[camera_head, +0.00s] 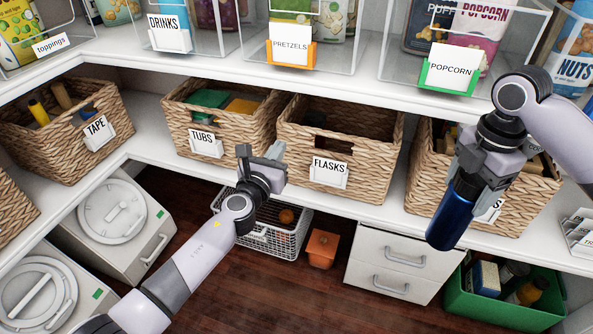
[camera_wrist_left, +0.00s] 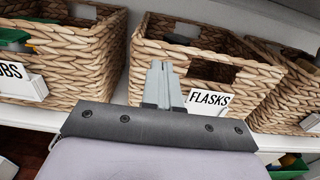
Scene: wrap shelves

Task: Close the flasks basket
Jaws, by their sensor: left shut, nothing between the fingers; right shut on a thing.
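The flasks basket (camera_head: 300,155) is a woven basket with a FLASKS label (camera_head: 328,172), standing on the middle shelf. My left gripper (camera_head: 275,152) is shut and empty, in front of the gap between the tubs and flasks baskets. In the left wrist view its fingers (camera_wrist_left: 163,82) overlap the front of the flasks basket; contact cannot be told. My right gripper (camera_head: 478,180) is shut on a dark blue flask (camera_head: 454,215), held tilted before the basket at the right.
The tubs basket (camera_head: 175,122) stands left of the flasks basket and the tape basket (camera_head: 60,165) farther left. Clear bins line the upper shelf (camera_head: 330,82). Below are a wire basket (camera_head: 285,243), white drawers (camera_head: 385,265) and a green crate (camera_head: 490,310).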

